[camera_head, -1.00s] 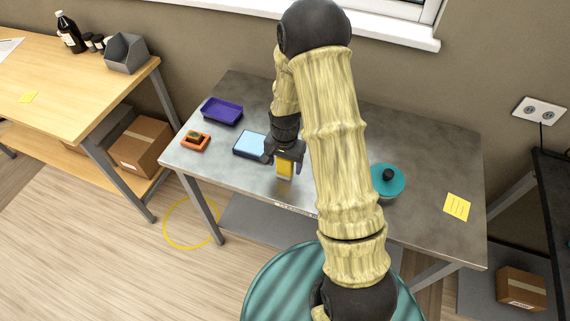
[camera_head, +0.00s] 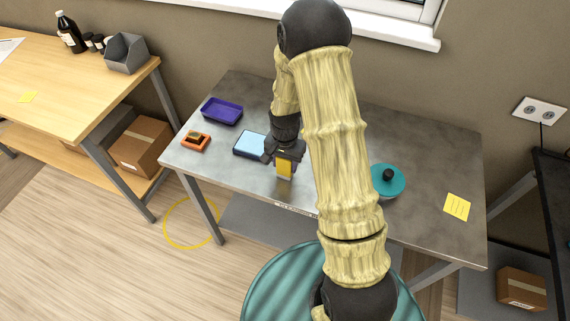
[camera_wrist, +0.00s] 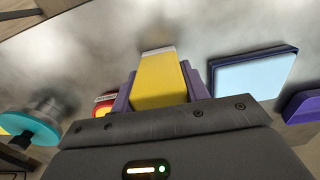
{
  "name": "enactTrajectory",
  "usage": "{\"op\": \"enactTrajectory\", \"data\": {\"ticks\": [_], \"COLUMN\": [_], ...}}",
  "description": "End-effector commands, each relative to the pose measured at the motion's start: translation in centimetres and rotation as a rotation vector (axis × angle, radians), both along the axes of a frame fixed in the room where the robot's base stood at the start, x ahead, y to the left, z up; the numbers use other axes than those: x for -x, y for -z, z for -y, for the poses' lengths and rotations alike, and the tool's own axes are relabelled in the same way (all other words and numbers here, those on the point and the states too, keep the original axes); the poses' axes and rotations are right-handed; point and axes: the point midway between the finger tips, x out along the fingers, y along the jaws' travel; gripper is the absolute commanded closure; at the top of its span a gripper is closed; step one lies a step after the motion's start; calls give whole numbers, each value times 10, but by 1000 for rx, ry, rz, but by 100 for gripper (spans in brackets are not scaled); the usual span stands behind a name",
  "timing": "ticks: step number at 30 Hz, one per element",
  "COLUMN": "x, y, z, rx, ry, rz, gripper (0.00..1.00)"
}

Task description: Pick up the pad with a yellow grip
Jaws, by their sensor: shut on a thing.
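The pad with a yellow grip (camera_head: 284,167) is between the fingers of my gripper (camera_head: 285,157), over the front middle of the metal table. In the wrist view, the yellow grip (camera_wrist: 160,80) fills the space between the two purple fingers of my gripper (camera_wrist: 158,88), which are shut on it. A pale grey edge of the pad shows at the far end of the grip. I cannot tell whether the pad touches the tabletop.
On the metal table (camera_head: 430,215) are a light blue pad in a dark tray (camera_head: 250,144), a purple tray (camera_head: 222,111), an orange holder with a small block (camera_head: 195,141), a teal-lidded pot (camera_head: 388,180) and a yellow note (camera_head: 457,207). A red-rimmed thing (camera_wrist: 104,103) shows beside the left finger.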

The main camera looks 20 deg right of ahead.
Motion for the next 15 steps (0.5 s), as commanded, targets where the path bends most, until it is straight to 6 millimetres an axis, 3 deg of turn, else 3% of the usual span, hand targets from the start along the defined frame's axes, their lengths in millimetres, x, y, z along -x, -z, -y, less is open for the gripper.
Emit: {"op": "enactTrajectory", "data": {"ticks": [8, 15], "x": [-1, -2], "y": [-20, -62], "z": [0, 0], "rx": [0, 0], "ry": [-1, 1], "rz": [5, 7], "gripper": [78, 78]}}
